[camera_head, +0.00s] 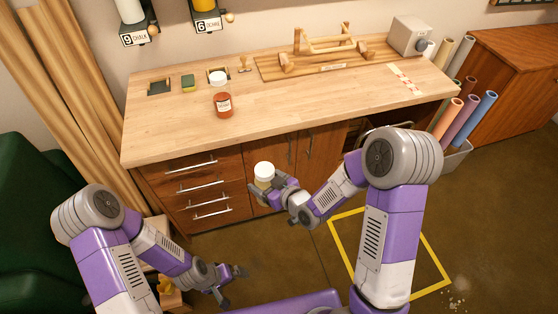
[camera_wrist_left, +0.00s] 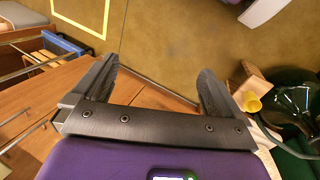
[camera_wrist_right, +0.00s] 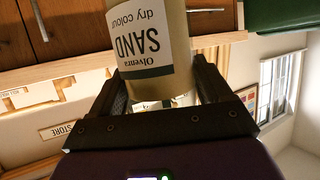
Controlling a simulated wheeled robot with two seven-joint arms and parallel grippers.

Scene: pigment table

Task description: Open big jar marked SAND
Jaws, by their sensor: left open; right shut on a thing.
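The big jar marked SAND (camera_head: 264,172) has a white lid and a pale body. It is held upright in front of the table's cabinet doors, off the tabletop. My right gripper (camera_head: 268,190) is shut on the jar. In the right wrist view the jar (camera_wrist_right: 148,45) sits between the fingers, and its label reads "Olvenra dry colour SAND" upside down. The lid is mostly hidden in that view. My left gripper (camera_head: 238,281) is open and empty, low over the floor, apart from the jar; its spread fingers show in the left wrist view (camera_wrist_left: 158,90).
Much of the table's front is clear. Rolled tubes (camera_head: 468,115) stand at the right.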

